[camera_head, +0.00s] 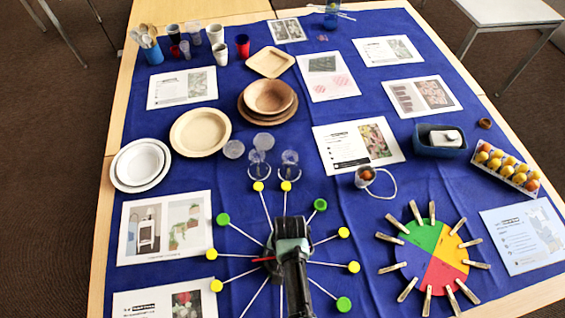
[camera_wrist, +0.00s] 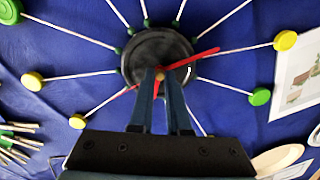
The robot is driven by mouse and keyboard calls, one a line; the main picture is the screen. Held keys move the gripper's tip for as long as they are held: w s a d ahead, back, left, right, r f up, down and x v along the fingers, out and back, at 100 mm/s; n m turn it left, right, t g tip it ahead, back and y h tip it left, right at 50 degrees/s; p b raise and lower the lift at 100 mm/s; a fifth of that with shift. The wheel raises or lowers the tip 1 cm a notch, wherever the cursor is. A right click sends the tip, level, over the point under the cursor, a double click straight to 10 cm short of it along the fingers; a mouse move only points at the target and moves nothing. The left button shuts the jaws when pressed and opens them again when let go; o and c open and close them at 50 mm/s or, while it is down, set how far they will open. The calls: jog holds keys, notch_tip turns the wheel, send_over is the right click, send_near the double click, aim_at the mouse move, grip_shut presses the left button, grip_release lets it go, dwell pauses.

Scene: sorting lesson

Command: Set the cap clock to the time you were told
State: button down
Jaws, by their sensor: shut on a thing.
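The cap clock lies on the blue cloth, with a round black hub (camera_wrist: 157,45) and white spokes. The spokes end in yellow caps (camera_head: 344,232) and green caps (camera_head: 320,205). A red hand (camera_wrist: 195,60) points right in the wrist view; a shorter red piece (camera_wrist: 125,92) shows on the opposite side. In the head view a bit of red (camera_head: 262,259) shows left of my gripper (camera_head: 290,245). My gripper (camera_wrist: 160,76) is over the hub, its fingers closed on a small tan knob in line with the red hands. My arm hides much of the hub in the head view.
A coloured disc with clothespins (camera_head: 440,252) lies to the right. A small cup with an orange ball (camera_head: 365,178) and clear goblets (camera_head: 289,160) stand behind the clock. Picture cards (camera_head: 166,227) lie to the left. Plates (camera_head: 200,132) are farther back.

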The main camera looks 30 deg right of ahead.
jog(key=shift+m+p, duration=0.3)
jog(key=shift+m, duration=0.8)
jog(key=c, duration=0.9)
grip_release()
jog(key=shift+r, duration=0.1)
jog(key=r, duration=0.8)
jog(key=s+r, duration=0.1)
jog(key=r, duration=0.3)
jog(key=shift+d+r+p, duration=0.2)
jog(key=shift+r+p, duration=0.2)
jog(key=shift+w, duration=0.1)
